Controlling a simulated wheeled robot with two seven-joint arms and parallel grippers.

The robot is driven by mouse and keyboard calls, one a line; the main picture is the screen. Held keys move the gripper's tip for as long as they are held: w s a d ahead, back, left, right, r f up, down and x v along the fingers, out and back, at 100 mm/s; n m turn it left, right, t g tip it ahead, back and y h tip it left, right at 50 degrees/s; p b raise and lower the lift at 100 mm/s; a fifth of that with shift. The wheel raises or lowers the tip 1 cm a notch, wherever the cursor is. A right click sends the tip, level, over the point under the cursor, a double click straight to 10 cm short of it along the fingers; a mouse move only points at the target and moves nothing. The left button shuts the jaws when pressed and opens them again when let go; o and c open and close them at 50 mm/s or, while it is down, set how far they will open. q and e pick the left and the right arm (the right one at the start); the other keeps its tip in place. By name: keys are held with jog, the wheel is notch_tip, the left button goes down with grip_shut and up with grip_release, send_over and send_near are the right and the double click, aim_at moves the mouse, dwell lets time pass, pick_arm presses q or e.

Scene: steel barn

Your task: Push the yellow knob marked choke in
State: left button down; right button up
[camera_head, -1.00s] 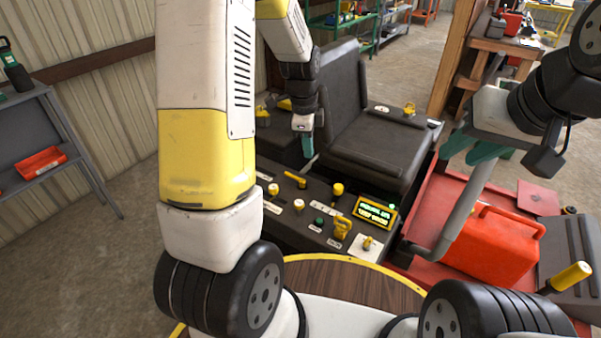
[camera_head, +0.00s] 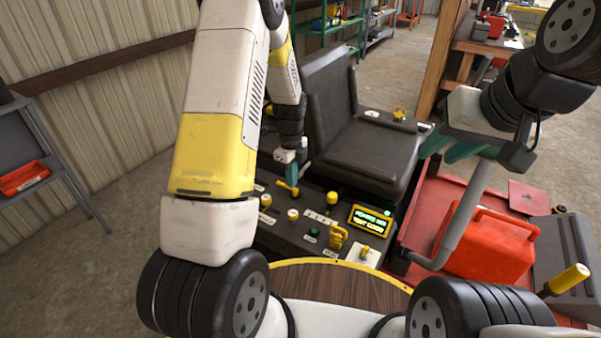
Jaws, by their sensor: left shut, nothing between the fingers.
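The black control panel (camera_head: 284,236) in front of the seat carries several knobs; its labels are too small to read, so I cannot tell which knob is marked choke. A yellow T-shaped handle (camera_head: 287,188) is at its far left.
The panel also has a lit display (camera_head: 370,218), a green button (camera_head: 313,232), a yellow bent handle (camera_head: 338,236) and a switch plate (camera_head: 364,252). The black seat (camera_head: 360,140) stands behind. A grey bar (camera_head: 468,210) and red can (camera_head: 487,246) are at right.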

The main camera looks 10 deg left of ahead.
aim_at(293, 213)
pick_arm(q)
notch_tip(293, 213, down, 13)
jog(key=shift+r, duration=0.15)
dwell(0.4)
jog(key=shift+s+f, duration=0.1)
jog(key=shift+f, duration=1.3)
jog(key=shift+d+r, duration=0.1)
jog(key=shift+r, duration=0.25)
notch_tip(293, 213, up, 14)
jog(key=shift+f, duration=0.2)
